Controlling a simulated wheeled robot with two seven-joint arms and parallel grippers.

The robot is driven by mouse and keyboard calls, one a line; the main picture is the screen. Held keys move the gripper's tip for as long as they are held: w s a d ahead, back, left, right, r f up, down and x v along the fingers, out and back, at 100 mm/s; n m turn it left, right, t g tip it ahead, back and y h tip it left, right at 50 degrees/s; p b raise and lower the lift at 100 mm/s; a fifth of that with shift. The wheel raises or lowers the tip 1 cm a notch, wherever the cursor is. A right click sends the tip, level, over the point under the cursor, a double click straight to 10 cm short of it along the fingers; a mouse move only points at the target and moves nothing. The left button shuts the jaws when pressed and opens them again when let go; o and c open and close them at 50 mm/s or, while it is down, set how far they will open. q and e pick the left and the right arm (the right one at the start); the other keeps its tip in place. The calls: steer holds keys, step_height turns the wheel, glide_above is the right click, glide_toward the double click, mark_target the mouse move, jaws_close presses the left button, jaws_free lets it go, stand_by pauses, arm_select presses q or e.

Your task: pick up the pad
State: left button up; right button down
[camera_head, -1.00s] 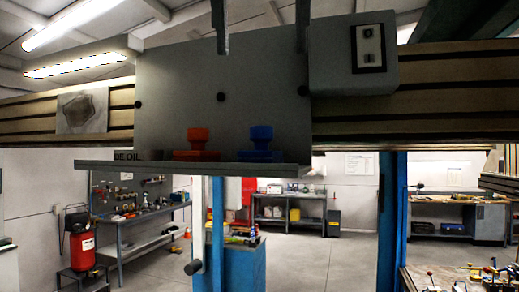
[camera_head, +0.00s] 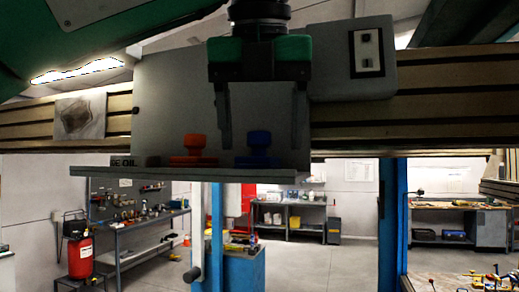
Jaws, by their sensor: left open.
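An orange-red pad (camera_head: 194,151) with a knob on top sits upright on a narrow grey shelf (camera_head: 130,174) in the head view. A similar blue pad (camera_head: 258,151) sits to its right on the same shelf. My left gripper (camera_head: 261,143) points down from above and is open and empty. Its two fingers show on either side of the blue pad's knob, with the tips near knob height. How far the fingers are from the pad in depth is hard to tell. My right gripper is not in view.
A grey plate (camera_head: 172,95) stands behind the shelf, against a horizontal beam (camera_head: 455,100). A grey switch box (camera_head: 330,80) is at the plate's right. The shelf's left end bears a small label. Benches and a red tank (camera_head: 80,257) are far behind.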

arm_select(q)
steer(key=shift+w+a+f, duration=0.1)
steer(key=shift+w+f, duration=0.15)
steer(key=shift+f, duration=0.4)
steer(key=shift+s, duration=0.1)
steer(key=c, duration=1)
steer(key=shift+c, duration=0.3)
